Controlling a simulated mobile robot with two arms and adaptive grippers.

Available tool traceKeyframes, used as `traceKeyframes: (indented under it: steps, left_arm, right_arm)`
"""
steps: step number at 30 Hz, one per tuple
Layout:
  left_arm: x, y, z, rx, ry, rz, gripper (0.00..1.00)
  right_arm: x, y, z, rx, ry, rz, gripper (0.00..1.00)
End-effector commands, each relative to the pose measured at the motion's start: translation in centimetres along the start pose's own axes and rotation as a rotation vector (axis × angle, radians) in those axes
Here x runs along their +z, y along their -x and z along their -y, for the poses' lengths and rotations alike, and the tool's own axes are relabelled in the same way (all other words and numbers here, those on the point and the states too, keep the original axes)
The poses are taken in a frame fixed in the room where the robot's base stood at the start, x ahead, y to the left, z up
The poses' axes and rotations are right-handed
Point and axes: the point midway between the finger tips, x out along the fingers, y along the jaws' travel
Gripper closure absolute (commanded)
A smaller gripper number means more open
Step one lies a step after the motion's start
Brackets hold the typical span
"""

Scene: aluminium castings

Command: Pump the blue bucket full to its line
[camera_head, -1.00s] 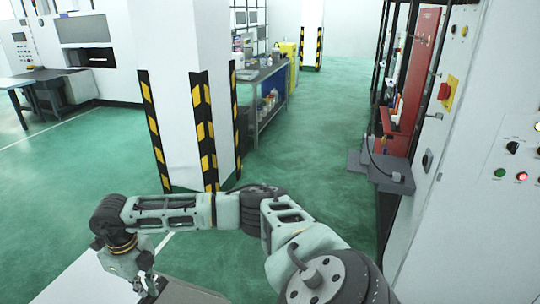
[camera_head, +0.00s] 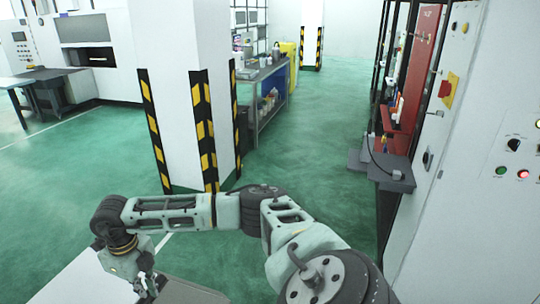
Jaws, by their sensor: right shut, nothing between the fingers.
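I cannot make out a blue bucket or a pump in this view. My right gripper (camera_head: 147,286) is at the lower left, at the end of my folded right arm. It points down, shut and empty, beside a pale flat surface near the bottom edge. It touches no task object that I can see. My left gripper is not in view.
A white pillar (camera_head: 180,90) with black-and-yellow corner guards stands ahead. A grey workbench (camera_head: 262,72) with bottles is behind it. A white control cabinet (camera_head: 440,180) and a red panel (camera_head: 416,75) line the right. Green floor (camera_head: 320,150) between them is clear.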

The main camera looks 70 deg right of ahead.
Motion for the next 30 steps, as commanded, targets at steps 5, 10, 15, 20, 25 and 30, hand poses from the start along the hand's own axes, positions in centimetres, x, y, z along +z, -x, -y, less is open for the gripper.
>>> traceKeyframes:
  steps: [5,10,15,20,25,30]
  left_arm:
    - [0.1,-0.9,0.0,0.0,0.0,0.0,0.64]
    - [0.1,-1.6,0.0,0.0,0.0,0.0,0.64]
    - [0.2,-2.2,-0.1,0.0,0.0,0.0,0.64]
    - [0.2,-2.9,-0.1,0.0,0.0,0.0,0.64]
    - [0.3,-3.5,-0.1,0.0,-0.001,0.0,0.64]
    - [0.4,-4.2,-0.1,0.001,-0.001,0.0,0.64]
  right_arm:
    - [0.0,-1.2,0.0,0.0,0.0,0.0,1.0]
    - [0.0,-2.0,0.0,0.0,0.0,-0.001,1.0]
    - [-0.1,-2.9,0.0,-0.001,0.0,-0.002,1.0]
    - [-0.1,-3.7,0.0,-0.001,0.0,-0.003,1.0]
    - [-0.1,-4.6,0.0,-0.001,0.001,-0.003,1.0]
    - [-0.1,-5.5,0.0,-0.001,0.001,-0.004,1.0]
